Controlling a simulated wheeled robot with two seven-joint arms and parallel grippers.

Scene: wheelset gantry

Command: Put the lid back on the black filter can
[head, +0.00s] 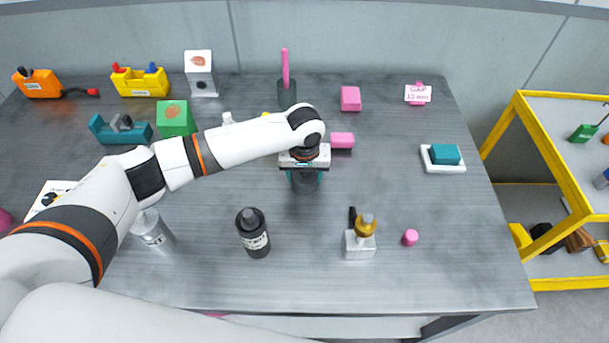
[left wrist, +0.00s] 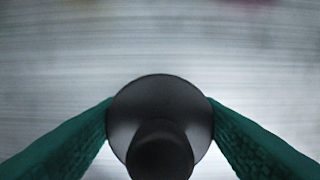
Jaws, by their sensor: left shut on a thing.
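My left gripper (head: 305,178) is in the middle of the table, pointing down, its teal fingers shut on a dark round piece (head: 304,184) that looks like the lid. In the left wrist view the dark lid (left wrist: 160,103) sits between the two fingers (left wrist: 160,118), with a round knob toward the camera. Its underside is hidden, and I cannot tell its height above the table. A black labelled can (head: 254,238) stands upright to the front left of the gripper, apart from it; it has a narrower dark top. My right gripper is not in view.
A silver can (head: 153,232) stands near my left arm. A pink block (head: 342,140) lies just behind the gripper.

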